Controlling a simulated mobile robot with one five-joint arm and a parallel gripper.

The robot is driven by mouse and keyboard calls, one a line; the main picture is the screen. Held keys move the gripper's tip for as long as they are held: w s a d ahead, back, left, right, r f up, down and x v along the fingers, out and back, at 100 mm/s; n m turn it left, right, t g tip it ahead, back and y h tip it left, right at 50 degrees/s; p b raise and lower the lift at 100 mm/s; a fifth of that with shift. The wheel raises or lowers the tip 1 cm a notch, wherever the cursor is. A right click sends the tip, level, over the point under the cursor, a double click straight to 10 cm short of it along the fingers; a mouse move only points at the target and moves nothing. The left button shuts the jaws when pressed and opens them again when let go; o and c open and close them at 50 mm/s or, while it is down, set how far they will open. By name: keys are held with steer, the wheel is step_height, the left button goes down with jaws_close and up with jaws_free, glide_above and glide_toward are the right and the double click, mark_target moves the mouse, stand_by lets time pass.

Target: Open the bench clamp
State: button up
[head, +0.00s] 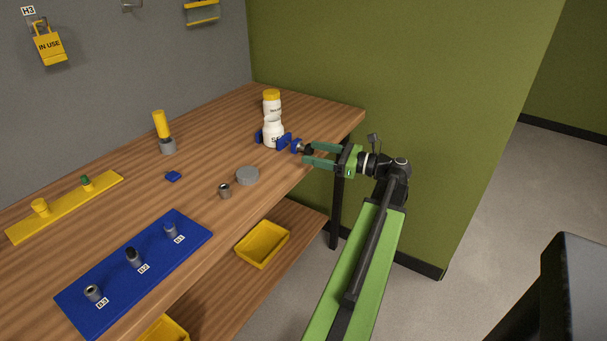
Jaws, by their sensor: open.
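The bench clamp (284,141) is blue and sits near the right end of the wooden bench, with its screw and dark knob (307,149) pointing right. A white bottle with a yellow cap (272,108) stands upright between the clamp's jaws. My gripper (307,153) has green fingers and is open, reaching in from the right. Its fingertips lie on either side of the knob. I cannot tell whether they touch it.
On the wooden bench (215,135) are a grey disc (247,175), a small metal nut (224,191), a blue block (173,176), a yellow-handled tool (162,130), a blue board (125,285) and a yellow strip (65,206). A yellow tray (262,244) sits below. A green wall (430,100) stands behind.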

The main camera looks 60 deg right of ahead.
mark_target(312, 151)
steer(key=s+d+f+m+h+b, duration=0.1)
steer(key=s+d+f+h, duration=0.15)
steer(key=s, duration=0.35)
steer(key=s+d+f+m+h+b, duration=0.1)
steer(key=s+d, duration=0.2)
steer(key=s, duration=0.3)
steer(key=w, duration=1.8)
steer(key=shift+a+f, duration=0.1)
steer(key=shift+s, duration=0.1)
steer(key=c, duration=1.3)
steer(key=shift+n, duration=0.6)
jaws_close()
